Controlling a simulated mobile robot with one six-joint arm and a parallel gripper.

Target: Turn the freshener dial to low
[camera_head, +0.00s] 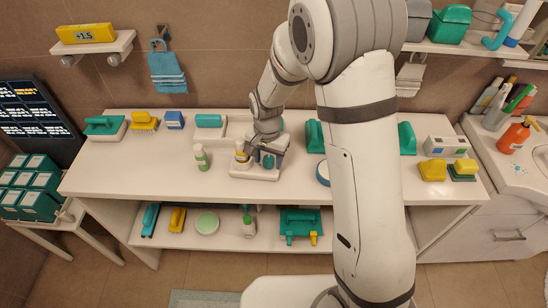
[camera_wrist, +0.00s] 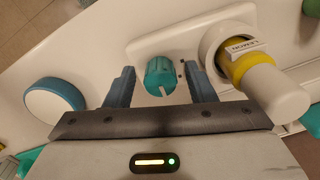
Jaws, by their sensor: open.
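The freshener (camera_head: 255,175) is a white unit on the white counter, with a teal dial and a white-and-yellow bottle. In the wrist view the teal dial (camera_wrist: 160,68) has a pale pointer mark towards the picture's bottom, slightly right. Small dark marks lie beside the dial on the white base; I cannot read them. The bottle (camera_wrist: 255,72), labelled LEMON, stands in a round holder to the right. My gripper (camera_wrist: 159,76) is open, with one blue-grey finger on each side of the dial and visible gaps between. In the head view my gripper (camera_head: 268,148) is over the freshener.
A round white-and-blue item (camera_wrist: 54,100) lies left of my gripper in the wrist view. The counter's front left (camera_head: 130,180) is clear.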

